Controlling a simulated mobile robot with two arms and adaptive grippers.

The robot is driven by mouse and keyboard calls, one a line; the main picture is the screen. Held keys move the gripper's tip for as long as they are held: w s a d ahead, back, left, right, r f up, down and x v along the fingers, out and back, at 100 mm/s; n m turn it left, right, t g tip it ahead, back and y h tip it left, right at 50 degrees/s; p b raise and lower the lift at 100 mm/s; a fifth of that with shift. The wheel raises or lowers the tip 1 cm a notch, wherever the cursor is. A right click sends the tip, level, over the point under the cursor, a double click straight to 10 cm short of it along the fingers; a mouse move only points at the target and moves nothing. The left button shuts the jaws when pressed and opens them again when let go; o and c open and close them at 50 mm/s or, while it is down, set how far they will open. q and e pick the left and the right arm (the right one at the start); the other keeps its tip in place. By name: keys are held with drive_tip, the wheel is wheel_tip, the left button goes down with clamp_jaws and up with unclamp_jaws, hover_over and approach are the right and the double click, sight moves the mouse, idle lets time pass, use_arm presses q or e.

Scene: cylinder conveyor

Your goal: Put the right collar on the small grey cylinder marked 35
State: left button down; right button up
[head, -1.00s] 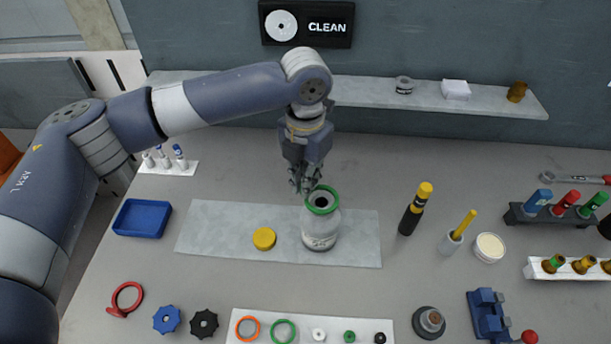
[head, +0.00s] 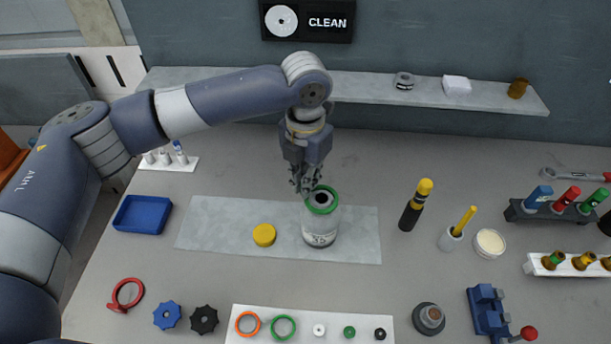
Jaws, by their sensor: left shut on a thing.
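A grey cylinder (head: 320,229) stands upright on the pale mat, with dark writing low on its front that is too small to read. A green collar (head: 333,207) sits around its top, with a dark opening inside. My left gripper (head: 305,187) points down at the far left edge of the collar and is shut on it. The exact finger contact is partly hidden. In the white tray at the front lie an orange collar (head: 248,324) and another green collar (head: 283,328). My right gripper is not in view.
A yellow lid (head: 264,235) lies on the mat (head: 215,225) left of the cylinder. A black and yellow bottle (head: 415,206) stands to the right. A blue tray (head: 142,214) is at the left. The white tray (head: 365,323) holds several small parts. A shelf (head: 365,88) runs behind.

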use_arm(q)
drive_tip(key=shift+f, duration=0.9)
drive_tip(key=c, duration=1.7)
unclamp_jaws()
drive_tip(key=shift+o, duration=0.2)
drive_tip(key=shift+r, duration=0.1)
wheel_tip(320, 180, up, 4)
drive_tip(key=p, duration=0.4)
wheel_tip(320, 180, up, 2)
drive_tip(key=p, duration=0.2)
drive_tip(key=shift+p, duration=0.35)
